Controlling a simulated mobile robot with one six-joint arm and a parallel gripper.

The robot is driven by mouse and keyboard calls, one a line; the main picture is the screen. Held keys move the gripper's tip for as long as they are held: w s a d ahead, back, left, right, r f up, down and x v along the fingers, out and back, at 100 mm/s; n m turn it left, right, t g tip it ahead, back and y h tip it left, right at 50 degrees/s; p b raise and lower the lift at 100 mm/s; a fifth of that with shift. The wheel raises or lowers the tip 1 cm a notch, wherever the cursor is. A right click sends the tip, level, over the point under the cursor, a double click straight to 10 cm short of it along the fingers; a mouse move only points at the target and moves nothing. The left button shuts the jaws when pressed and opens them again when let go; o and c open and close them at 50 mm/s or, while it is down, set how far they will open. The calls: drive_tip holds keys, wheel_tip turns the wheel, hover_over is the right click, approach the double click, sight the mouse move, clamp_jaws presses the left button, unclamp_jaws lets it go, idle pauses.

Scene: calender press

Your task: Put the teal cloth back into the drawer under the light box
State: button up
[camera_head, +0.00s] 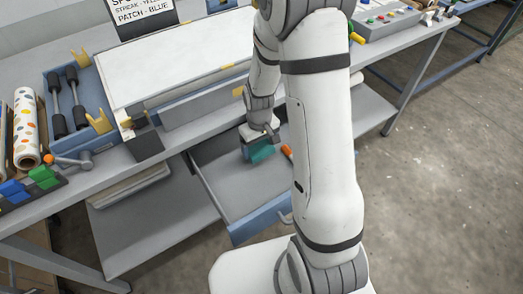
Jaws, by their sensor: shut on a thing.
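The teal cloth (261,151) hangs at my gripper (257,141), just over the open drawer. My gripper is shut on the cloth, though the fingertips are small and partly hidden. The drawer (259,219) is pulled out below the light box and has a blue front with a light handle. Its grey inside floor shows. The light box (180,56) has a white sloped top and stands on the bench above. I cannot tell whether the cloth touches the drawer floor. My arm hides the drawer's right part.
An orange-handled item (287,151) shows beside my arm at the drawer. A spotted roll (27,130) and colored clips (42,177) are on the bench at left. A control panel (383,17) stands at back right. The floor at right is clear.

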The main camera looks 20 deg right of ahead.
sight(259, 148)
drive_tip(key=shift+s+a+f, duration=0.1)
drive_tip(key=shift+f, duration=1.45)
drive_tip(key=shift+f, duration=0.2)
drive_tip(key=o, duration=0.9)
drive_tip(key=shift+r, duration=0.1)
